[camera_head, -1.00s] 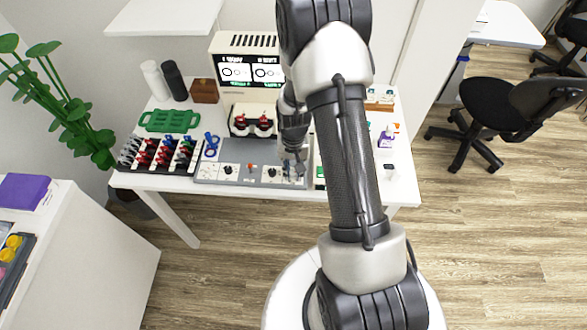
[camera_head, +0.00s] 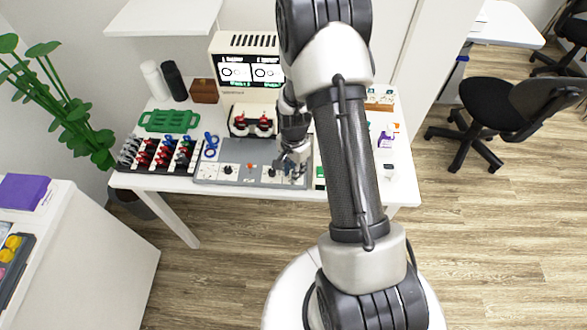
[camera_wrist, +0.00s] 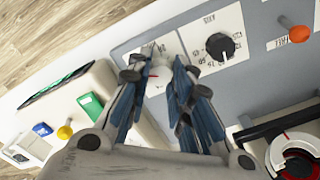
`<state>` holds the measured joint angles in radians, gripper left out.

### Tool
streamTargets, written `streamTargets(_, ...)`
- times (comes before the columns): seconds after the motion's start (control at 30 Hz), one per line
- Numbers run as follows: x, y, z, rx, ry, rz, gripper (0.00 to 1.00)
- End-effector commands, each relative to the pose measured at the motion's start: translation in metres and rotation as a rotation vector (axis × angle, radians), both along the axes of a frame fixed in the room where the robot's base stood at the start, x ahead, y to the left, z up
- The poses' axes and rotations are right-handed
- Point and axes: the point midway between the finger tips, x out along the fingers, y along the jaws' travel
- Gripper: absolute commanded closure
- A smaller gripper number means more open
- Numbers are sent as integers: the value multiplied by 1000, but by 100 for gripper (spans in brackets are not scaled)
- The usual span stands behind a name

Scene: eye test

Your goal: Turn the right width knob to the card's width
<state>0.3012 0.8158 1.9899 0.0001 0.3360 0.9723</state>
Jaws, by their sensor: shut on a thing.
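The grey control panel (camera_head: 240,152) lies on the white table with a row of knobs along its front. My gripper (camera_head: 293,174) is low over the panel's right end and hides the knob there in the head view. In the wrist view my gripper (camera_wrist: 162,82) has its blue-padded fingers shut around a pale knob with a red mark (camera_wrist: 154,77). This is the panel's rightmost knob. A black knob (camera_wrist: 220,46) on a white dial plate is beside it. The screen (camera_head: 250,71) behind shows two ring pictures; its lettering and the dial setting are too small to read.
An orange knob (camera_wrist: 295,30) sits farther along the panel. A device with red parts (camera_head: 253,122) stands behind the panel, racks of red, black and blue pieces (camera_head: 160,153) to its left. A purple-labelled bottle (camera_head: 386,138) stands to the right.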

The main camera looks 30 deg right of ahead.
Motion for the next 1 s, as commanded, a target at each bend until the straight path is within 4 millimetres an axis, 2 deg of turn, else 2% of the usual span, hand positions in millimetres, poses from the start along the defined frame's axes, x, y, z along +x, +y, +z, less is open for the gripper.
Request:
streamTargets(0.57,0,0,0,0,-1,-28,100)
streamTargets(0.6,0,0,0,0,-1,-28,77)
streamTargets(0.87,0,0,0,0,0,-28,60)
streamTargets(1.0,0,0,0,0,0,-28,59)
